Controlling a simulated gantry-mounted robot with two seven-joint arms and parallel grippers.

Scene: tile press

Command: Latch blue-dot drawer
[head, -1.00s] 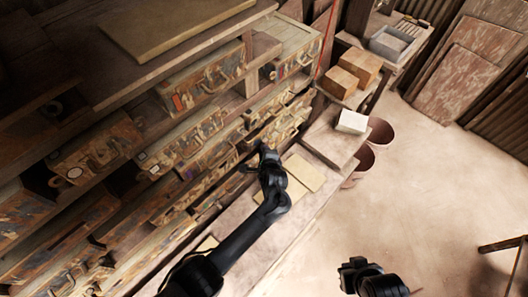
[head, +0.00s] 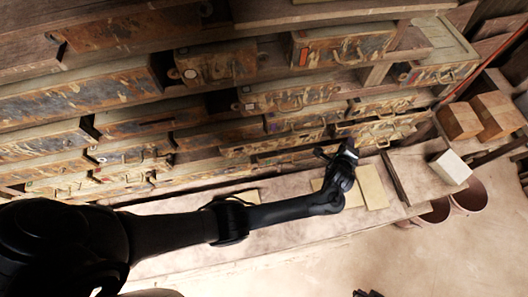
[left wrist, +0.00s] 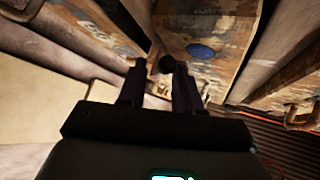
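The blue-dot drawer shows in the left wrist view as a worn, patchy front with a blue oval dot (left wrist: 201,51). In the head view my left gripper (head: 330,153) is at the low drawers at the right end of the cabinet. The blue dot cannot be made out there. Only a dark tip of my right gripper (head: 368,294) shows at the bottom edge.
Other drawers with metal handles (head: 345,50) fill the cabinet, some standing out. A ledge (head: 285,215) with flat pale boards (head: 371,187) runs below. A white block (head: 450,167), brown boxes (head: 497,115) and round bins (head: 470,196) are at the right. The floor is open at lower right.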

